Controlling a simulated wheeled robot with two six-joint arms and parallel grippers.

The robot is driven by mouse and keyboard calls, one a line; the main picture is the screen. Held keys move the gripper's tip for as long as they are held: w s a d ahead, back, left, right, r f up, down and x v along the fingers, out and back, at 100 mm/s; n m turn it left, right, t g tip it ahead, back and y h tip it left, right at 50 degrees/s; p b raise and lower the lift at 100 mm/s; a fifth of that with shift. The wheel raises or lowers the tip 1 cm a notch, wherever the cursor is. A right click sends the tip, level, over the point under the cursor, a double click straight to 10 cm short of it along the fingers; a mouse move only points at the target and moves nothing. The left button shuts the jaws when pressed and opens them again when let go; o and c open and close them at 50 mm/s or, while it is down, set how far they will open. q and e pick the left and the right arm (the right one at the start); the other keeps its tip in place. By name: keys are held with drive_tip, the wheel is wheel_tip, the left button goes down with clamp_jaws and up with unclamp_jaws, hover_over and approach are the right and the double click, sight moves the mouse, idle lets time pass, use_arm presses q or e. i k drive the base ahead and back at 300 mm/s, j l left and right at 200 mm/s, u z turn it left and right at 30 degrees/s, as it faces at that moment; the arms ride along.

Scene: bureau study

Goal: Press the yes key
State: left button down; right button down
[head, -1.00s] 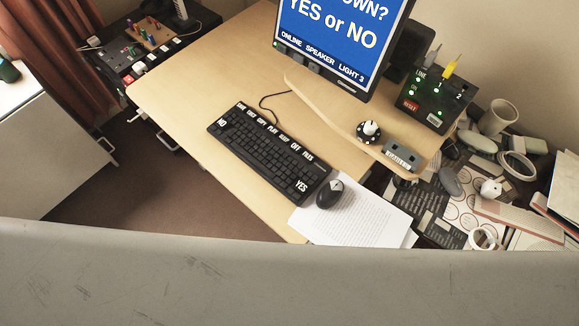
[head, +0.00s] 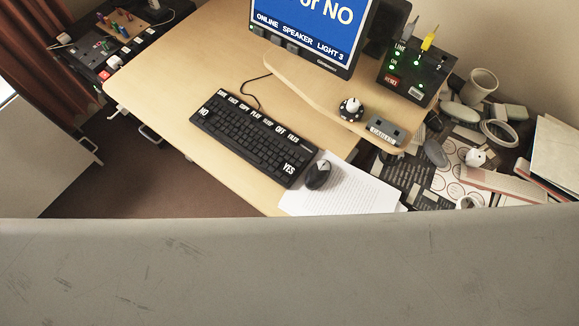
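A black keyboard (head: 252,138) lies on the wooden desk, tilted down to the right in the head view. Its white-lettered YES key (head: 289,168) is at the lower right corner, and a NO key (head: 204,112) is at the left end. A monitor (head: 310,28) above it shows a blue screen with large white text, of which "or NO" is visible; its top is cut off. Neither of my grippers is in view.
A black mouse (head: 318,174) rests on white paper (head: 350,192) right of the keyboard. A raised shelf holds a knob (head: 351,108) and a small grey box (head: 385,131). A black box with green lights (head: 416,68) stands behind. Clutter fills the right. A grey surface spans the bottom.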

sight(288, 169)
drive_tip(key=k+j+z, duration=0.15)
drive_tip(key=j, duration=0.25)
drive_tip(key=j+z, duration=0.15)
drive_tip(key=j, duration=0.25)
drive_tip(key=k+j+z, duration=0.15)
drive_tip(key=j, duration=0.25)
drive_tip(key=k+j+z, duration=0.15)
drive_tip(key=j, duration=0.25)
drive_tip(key=k+j+z, duration=0.15)
drive_tip(key=j, duration=0.2)
